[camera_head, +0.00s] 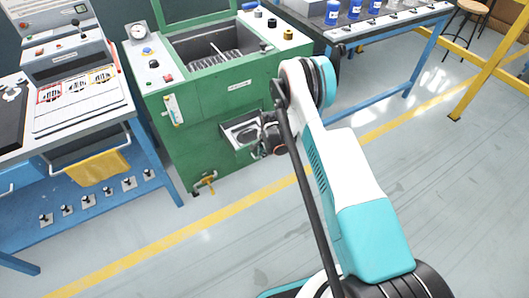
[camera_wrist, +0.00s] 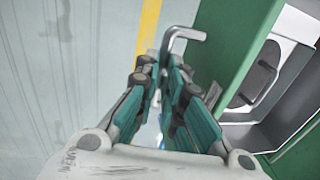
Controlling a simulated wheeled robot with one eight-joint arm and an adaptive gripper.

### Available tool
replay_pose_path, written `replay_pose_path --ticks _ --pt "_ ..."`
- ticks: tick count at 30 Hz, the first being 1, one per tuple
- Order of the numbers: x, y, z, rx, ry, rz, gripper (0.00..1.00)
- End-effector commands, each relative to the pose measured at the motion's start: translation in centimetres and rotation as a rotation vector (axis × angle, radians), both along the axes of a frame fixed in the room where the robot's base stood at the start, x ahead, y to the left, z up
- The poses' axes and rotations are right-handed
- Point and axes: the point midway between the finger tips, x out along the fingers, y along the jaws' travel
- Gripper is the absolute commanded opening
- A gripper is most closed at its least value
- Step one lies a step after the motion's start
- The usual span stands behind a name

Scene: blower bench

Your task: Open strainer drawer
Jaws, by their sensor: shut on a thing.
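The strainer drawer (camera_head: 241,131) is in the lower front of the green machine, where a pale frame with a grey inside shows. In the wrist view, a pale part with a dark oval piece (camera_wrist: 258,82) shows in the opening right of my fingers. My gripper (camera_head: 268,137) is at the right side of the drawer; my arm hides part of it. In the wrist view my gripper (camera_wrist: 168,66) has its fingers close together on a bent grey metal bar (camera_wrist: 184,36), which looks like a handle. I cannot tell how far out the drawer stands.
The green machine (camera_head: 215,95) has an open top basin and a small brass tap (camera_head: 204,182) low in front. A bench with blue containers stands at the back right. The floor in front is clear.

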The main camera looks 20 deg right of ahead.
Motion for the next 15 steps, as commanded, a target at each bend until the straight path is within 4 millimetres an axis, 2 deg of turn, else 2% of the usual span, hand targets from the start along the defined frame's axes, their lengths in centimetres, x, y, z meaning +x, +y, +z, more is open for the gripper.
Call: replay_pose_path --ticks 6,7,9,15 --pt "0.01 -0.04 0.03 -0.001 0.000 0.000 0.00" --pt "0.02 -0.04 0.02 -0.001 0.000 0.000 0.14" --pt "0.02 -0.04 0.02 -0.001 0.000 0.000 0.30" --pt "0.01 -0.02 0.01 0.000 0.000 0.000 0.30"
